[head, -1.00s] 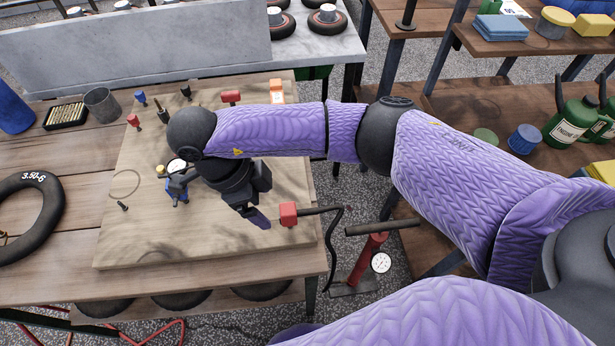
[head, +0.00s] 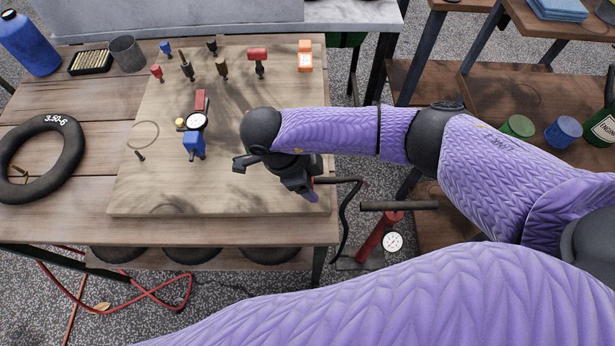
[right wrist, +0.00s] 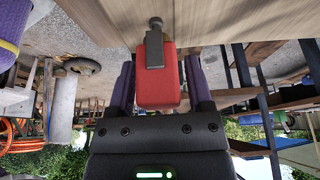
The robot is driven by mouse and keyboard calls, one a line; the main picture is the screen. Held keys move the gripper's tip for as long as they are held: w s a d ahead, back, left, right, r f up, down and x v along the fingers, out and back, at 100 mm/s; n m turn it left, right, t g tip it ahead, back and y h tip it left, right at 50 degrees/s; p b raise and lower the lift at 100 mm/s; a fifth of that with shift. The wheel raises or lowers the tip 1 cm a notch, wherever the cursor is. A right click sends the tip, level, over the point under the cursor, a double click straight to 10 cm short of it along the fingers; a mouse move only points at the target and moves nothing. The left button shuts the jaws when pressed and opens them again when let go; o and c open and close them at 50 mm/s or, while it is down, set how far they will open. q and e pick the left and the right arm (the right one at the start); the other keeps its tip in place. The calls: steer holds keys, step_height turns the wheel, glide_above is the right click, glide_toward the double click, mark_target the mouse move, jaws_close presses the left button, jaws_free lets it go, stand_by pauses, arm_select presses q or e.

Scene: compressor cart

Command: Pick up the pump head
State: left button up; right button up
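The pump head is a red block with a dark metal lever on its face. In the right wrist view the pump head (right wrist: 158,85) sits between the two purple fingers of my right gripper (right wrist: 160,85), with narrow gaps seeming to remain at its sides. In the head view my right gripper (head: 313,192) is at the right edge of the wooden board and hides nearly all of the pump head. A black hose (head: 350,205) leads from there down past the bench edge. My left gripper is out of view.
The board (head: 150,195) carries a blue fitting with a gauge (head: 195,142), a wire ring (head: 143,134) and several small tools along the back. A tyre (head: 40,158) lies left. A red floor pump (head: 375,238) stands right of the bench. The board's front is clear.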

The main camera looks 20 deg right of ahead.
steer(key=shift+r, duration=0.1)
jaws_close()
